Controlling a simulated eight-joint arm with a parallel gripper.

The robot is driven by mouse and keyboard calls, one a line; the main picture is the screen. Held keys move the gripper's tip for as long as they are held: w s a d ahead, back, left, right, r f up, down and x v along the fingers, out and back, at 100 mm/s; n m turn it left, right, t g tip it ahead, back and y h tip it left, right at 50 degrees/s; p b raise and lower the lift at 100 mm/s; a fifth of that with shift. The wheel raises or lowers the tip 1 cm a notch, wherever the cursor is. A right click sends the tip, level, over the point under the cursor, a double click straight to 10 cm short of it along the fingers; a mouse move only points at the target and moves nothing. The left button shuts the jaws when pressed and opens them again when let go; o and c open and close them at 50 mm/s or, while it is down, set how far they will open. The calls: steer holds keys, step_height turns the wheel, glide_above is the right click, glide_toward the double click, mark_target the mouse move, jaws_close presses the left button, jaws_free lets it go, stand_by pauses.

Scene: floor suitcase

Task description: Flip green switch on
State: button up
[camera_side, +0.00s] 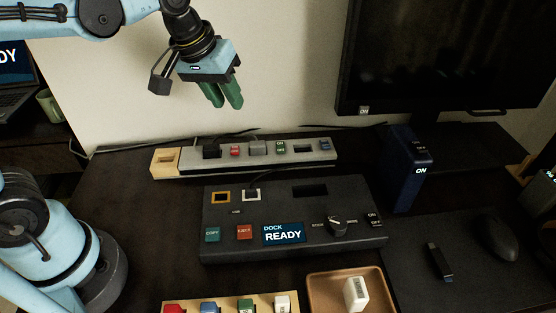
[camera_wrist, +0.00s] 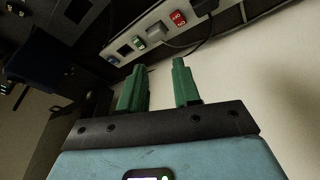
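The green switch (camera_side: 281,147) is a small lit rocker with white lettering on the long grey power strip (camera_side: 197,168) behind the dock. It also shows in the wrist view (camera_wrist: 139,43), between a grey plug and a dark socket. I cannot tell its on or off position. My gripper (camera_side: 227,104) has two green fingers. It hangs in the air above the strip, up and to the left of the green switch, touching nothing. In the wrist view my gripper (camera_wrist: 159,66) has its fingers apart with nothing between them.
A red switch (camera_side: 236,150) and grey plug (camera_side: 258,148) sit left of the green switch; a blue switch (camera_side: 325,145) sits right. The dark dock (camera_side: 225,255) reads READY in front. A monitor (camera_side: 440,60) and dark blue box (camera_side: 405,170) stand right. Air above the strip is clear.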

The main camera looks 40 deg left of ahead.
mark_target(281, 150)
steer(key=w+d+f+n+g, duration=0.2)
steer(key=w+d+n+g, duration=0.3)
steer(key=w, duration=0.5)
steer(key=shift+t, duration=0.4)
steer(key=f, duration=1.2)
steer(key=shift+s+d+f, duration=0.1)
steer(key=shift+s+d, duration=0.15)
steer(key=shift+d, duration=0.1)
